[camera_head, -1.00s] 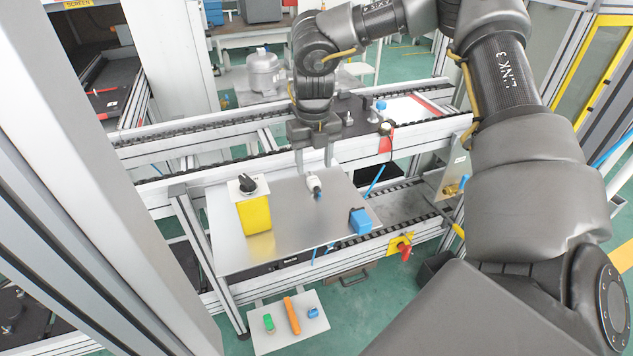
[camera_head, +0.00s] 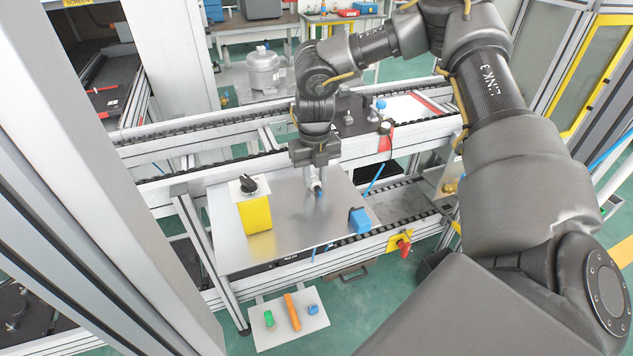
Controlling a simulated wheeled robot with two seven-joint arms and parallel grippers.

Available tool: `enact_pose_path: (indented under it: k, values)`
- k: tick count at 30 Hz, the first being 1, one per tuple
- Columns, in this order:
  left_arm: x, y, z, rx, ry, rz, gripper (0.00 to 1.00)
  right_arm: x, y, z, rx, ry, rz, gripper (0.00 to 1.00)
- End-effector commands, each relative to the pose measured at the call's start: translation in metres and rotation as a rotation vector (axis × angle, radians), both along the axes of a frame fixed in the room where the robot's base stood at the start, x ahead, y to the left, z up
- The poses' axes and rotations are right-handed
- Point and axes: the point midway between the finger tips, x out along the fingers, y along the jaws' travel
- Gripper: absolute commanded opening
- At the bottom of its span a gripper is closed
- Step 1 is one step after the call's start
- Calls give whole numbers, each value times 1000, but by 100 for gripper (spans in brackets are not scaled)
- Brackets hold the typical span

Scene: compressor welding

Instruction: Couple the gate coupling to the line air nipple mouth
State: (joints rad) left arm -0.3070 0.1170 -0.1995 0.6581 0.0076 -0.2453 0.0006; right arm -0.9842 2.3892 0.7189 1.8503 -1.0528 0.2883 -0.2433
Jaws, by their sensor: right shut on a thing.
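My right gripper (camera_head: 315,178) points down over the grey metal plate and is shut on a small fitting (camera_head: 319,192), which I take to be the gate coupling. Only the fitting's lower end, with a blue tip, shows below the fingers; the rest is hidden. It is at or just above the plate; I cannot tell whether it touches. I cannot make out the line air nipple mouth for certain; a small brass-coloured fitting (camera_head: 449,187) shows on a panel at the right, partly behind my arm. My left gripper is not in view.
On the plate (camera_head: 290,205) stand a yellow box with a black knob (camera_head: 256,213) and a blue block (camera_head: 360,220). A lower tray (camera_head: 262,338) holds small coloured parts. Conveyor rails (camera_head: 220,168) run behind the plate.

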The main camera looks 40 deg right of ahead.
Motion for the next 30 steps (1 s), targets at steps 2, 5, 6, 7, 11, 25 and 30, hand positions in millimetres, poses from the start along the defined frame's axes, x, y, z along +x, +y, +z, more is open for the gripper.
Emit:
enact_pose_path:
  k: [2,5,6,7,11,25,30]
  values:
    - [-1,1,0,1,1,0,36,0,0,0,0,-1,0,0]
    - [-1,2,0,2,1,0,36,0,0,0,0,-1,0,0]
    - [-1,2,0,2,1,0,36,0,0,1,0,-1,0,0]
    - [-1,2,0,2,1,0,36,0,0,2,0,-1,0,0]
    - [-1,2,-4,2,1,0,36,1,0,15,-2,-5,0,0]
    - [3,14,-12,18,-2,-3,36,1,0,94,-2,-3,0,0]
    - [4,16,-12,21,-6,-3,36,0,0,100,0,0,0,0]
